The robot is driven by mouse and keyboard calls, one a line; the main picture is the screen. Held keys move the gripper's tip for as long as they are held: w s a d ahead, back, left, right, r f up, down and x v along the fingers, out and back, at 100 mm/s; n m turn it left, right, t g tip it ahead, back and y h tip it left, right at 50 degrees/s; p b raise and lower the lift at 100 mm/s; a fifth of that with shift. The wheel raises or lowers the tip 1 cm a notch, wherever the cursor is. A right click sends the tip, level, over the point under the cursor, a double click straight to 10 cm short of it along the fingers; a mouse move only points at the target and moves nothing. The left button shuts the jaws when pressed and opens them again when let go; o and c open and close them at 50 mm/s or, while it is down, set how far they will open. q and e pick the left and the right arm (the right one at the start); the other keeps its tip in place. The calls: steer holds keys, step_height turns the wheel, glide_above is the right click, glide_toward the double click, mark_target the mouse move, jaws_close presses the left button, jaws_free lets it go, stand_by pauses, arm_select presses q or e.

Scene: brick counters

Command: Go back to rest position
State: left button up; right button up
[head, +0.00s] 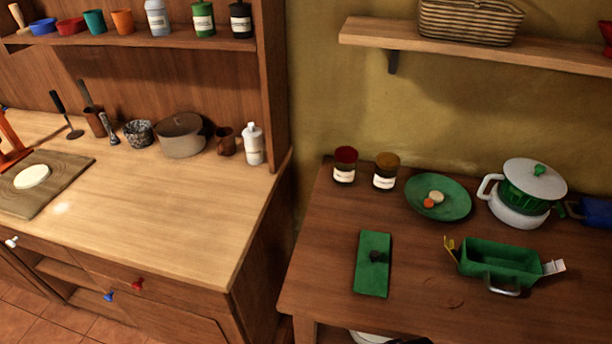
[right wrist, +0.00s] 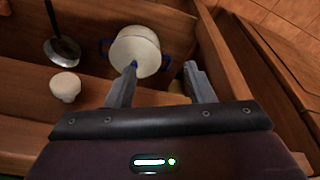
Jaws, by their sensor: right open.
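My right gripper (right wrist: 162,68) shows in the right wrist view, with its two grey fingers apart and nothing held between them. A small blue knob-like tip (right wrist: 133,65) shows at the end of its left finger; I cannot tell whether they touch. Beyond the fingers is a white pot (right wrist: 135,50) with blue handles inside a wooden compartment. Neither gripper can be made out in the head view, and the left one is not seen at all.
A ladle (right wrist: 62,48) and a white round object (right wrist: 66,86) are near the pot. The left counter (head: 140,210) has clear room.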

steer(key=s+f, duration=0.3)
steer(key=f, duration=0.9)
steer(key=s+d+f+g, duration=0.1)
steer(key=s+d+f, duration=0.1)
steer(key=s+f, duration=0.7)
steer(key=s+d+f+b, duration=0.1)
steer(key=s+d+f, duration=0.1)
steer(key=s+f, duration=0.8)
steer(key=shift+s+g, duration=0.4)
steer(key=shift+s, duration=0.05)
